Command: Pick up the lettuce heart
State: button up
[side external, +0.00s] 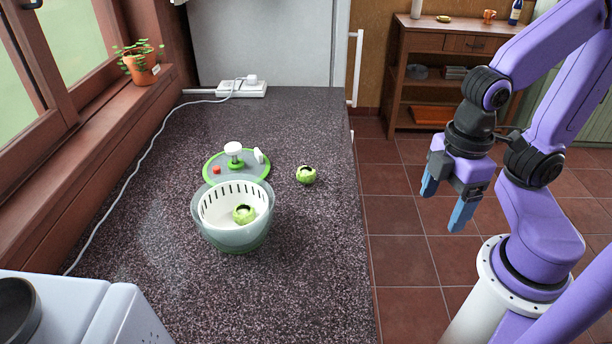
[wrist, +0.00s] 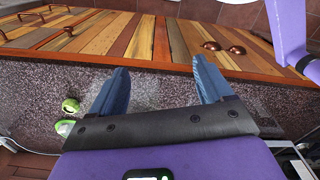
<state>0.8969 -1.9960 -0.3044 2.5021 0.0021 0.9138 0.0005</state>
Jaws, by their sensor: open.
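One green lettuce heart (side external: 306,175) lies on the dark speckled counter, right of the salad spinner. It also shows at the left in the wrist view (wrist: 70,105). Another green lettuce heart (side external: 244,214) sits inside the white basket of the salad spinner bowl (side external: 232,241). The spinner's lid (side external: 223,168), grey with a green rim, lies behind the bowl; part of it shows in the wrist view (wrist: 64,128). My gripper (side external: 441,209) has blue fingers and is open and empty. It hangs off the counter's right side, over the floor, apart from both lettuce hearts.
The counter (side external: 310,255) is clear in front and to the right of the bowl. A white cable and power strip (side external: 239,89) lie along the left and back. A white appliance (side external: 85,308) stands at the front left. A potted plant (side external: 140,68) stands on the windowsill.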

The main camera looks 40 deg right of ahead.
jog(key=f+m+g, duration=0.1)
jog(key=m+g, duration=0.1)
jog(key=m, duration=0.1)
jog(key=m+t+y, duration=0.9)
jog(key=m+y, duration=0.2)
jog(key=m, duration=2.3)
send_near(312, 170)
jog(key=x, duration=0.5)
jog(key=shift+w+d+f, duration=0.15)
jog(key=shift+w+f, duration=0.1)
jog(key=shift+f, duration=0.15)
jog(key=shift+s+x, duration=0.2)
jog(key=shift+x, duration=2.3)
jog(key=shift+f, duration=0.1)
jog(key=c, duration=1.1)
